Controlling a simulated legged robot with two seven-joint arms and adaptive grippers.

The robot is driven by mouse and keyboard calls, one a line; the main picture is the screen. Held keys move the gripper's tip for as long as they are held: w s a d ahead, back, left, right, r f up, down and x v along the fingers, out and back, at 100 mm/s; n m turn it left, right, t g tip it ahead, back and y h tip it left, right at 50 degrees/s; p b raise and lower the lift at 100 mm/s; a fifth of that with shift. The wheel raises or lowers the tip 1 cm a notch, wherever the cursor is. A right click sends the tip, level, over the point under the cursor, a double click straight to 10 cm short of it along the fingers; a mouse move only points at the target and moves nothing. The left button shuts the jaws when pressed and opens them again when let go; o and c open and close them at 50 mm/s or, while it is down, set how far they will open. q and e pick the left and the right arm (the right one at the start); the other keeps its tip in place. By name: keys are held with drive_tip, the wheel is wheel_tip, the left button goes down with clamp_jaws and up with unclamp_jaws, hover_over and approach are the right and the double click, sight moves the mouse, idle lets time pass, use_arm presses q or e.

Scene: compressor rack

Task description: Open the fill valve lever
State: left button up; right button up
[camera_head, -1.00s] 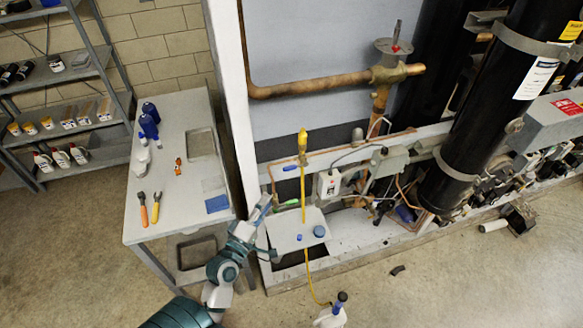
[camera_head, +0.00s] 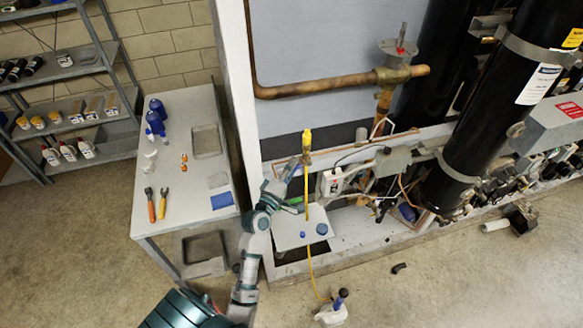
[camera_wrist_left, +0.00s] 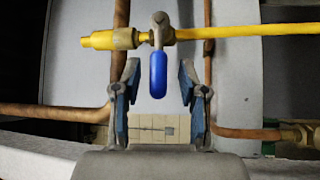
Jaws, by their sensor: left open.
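The fill valve lever (camera_wrist_left: 158,74) has a blue handle and hangs from a brass valve body on a yellow hose (camera_wrist_left: 235,32) in the left wrist view. My left gripper (camera_wrist_left: 159,82) is open, with one finger on each side of the handle and a visible gap on both sides. In the head view the yellow valve fitting (camera_head: 307,141) stands above the rack ledge, and my left gripper (camera_head: 288,173) is just left of and below it. The lever is mostly hidden by the gripper there. My right gripper is not shown.
A workbench (camera_head: 195,105) with tools and bottles stands left. A white bottle (camera_head: 331,314) sits on the floor at the hose's lower end.

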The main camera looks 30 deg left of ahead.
use_arm(q)
clamp_jaws()
drive_tip(key=shift+f+b, duration=0.3)
drive_tip(key=shift+b, duration=0.1)
use_arm(e)
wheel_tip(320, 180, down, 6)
drive_tip(key=b, duration=0.5)
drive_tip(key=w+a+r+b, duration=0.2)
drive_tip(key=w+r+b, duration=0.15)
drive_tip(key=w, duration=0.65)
use_arm(q)
drive_tip(key=shift+w+d+f+n+t+y+b, duration=0.15)
drive_tip(key=shift+f+n+t+y+b, duration=0.55)
drive_tip(key=shift+n, duration=0.55)
drive_tip(key=shift+w+d+f+n+t+y+b, duration=0.15)
drive_tip(key=shift+f+n+t+y+b, duration=0.5)
drive_tip(key=shift+n, duration=0.65)
drive_tip(key=shift+w+d+f+n+t+y+b, duration=0.15)
drive_tip(key=shift+f+n+t+y+b, duration=0.35)
drive_tip(key=shift+n+y+b, duration=0.55)
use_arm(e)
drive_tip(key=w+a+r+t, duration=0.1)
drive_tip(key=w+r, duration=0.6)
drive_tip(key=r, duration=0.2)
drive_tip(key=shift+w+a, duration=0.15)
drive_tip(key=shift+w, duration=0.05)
use_arm(q)
drive_tip(key=shift+r, duration=0.1)
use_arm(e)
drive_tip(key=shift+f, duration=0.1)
